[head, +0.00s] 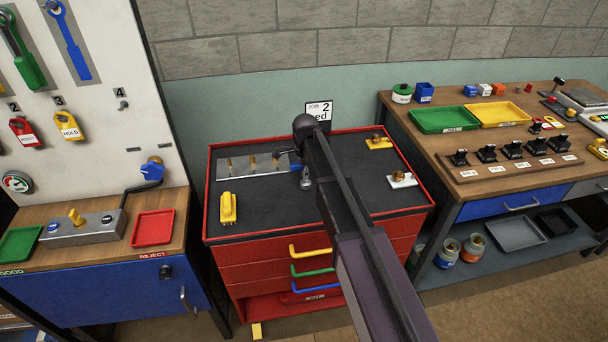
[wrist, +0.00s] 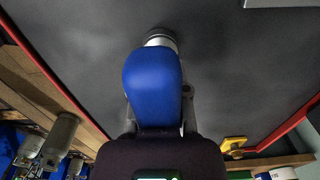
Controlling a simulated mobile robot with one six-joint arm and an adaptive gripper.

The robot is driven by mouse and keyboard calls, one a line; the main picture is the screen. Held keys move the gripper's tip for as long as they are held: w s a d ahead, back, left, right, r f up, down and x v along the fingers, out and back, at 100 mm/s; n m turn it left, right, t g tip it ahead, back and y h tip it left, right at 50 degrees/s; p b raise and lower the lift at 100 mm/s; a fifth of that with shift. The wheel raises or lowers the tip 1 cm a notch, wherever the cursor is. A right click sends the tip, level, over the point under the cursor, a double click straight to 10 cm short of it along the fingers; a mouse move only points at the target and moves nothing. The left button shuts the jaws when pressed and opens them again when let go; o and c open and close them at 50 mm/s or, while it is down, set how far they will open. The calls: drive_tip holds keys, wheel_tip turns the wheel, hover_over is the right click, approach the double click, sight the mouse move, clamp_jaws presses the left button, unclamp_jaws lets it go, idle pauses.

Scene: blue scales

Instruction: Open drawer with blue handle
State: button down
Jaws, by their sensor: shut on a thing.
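The red cabinet (head: 214,232) stands in the middle of the head view. Its front has a yellow handle (head: 310,248), a green handle (head: 313,269) and, lowest, the blue handle (head: 316,288). My arm partly covers the right of the front, and the drawers look closed. My gripper (head: 300,166) is over the dark cabinet top, well above and behind the handles. It is shut on a blue rounded piece (wrist: 153,82) with a silver metal end (wrist: 160,36). Whether that piece touches the top cannot be told.
The cabinet top holds a metal plate with brass pins (head: 250,165), a yellow block (head: 228,208), a yellow fitting (head: 378,142) and a white fitting (head: 402,180). A blue workbench (head: 110,298) stands left and a wooden bench (head: 440,165) right. Floor (head: 480,310) shows at lower right.

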drive_tip(key=shift+f, duration=0.15)
drive_tip(key=c, duration=1)
unclamp_jaws()
drive_tip(key=shift+c, duration=0.2)
drive_tip(key=o, duration=0.4)
drive_tip(key=shift+r, duration=0.2)
wheel_tip(320, 180, up, 12)
drive_tip(key=p, duration=1.2)
drive_tip(key=shift+s+d, duration=0.1)
drive_tip(key=s+d+n, duration=0.5)
drive_tip(key=s+d, duration=0.2)
drive_tip(key=d, duration=0.1)
drive_tip(key=s+d+n, duration=0.5)
drive_tip(key=s+d, duration=0.3)
drive_tip(key=s+d+n, duration=0.5)
drive_tip(key=s+d, duration=0.2)
drive_tip(key=d, duration=0.1)
drive_tip(key=shift+s, duration=0.2)
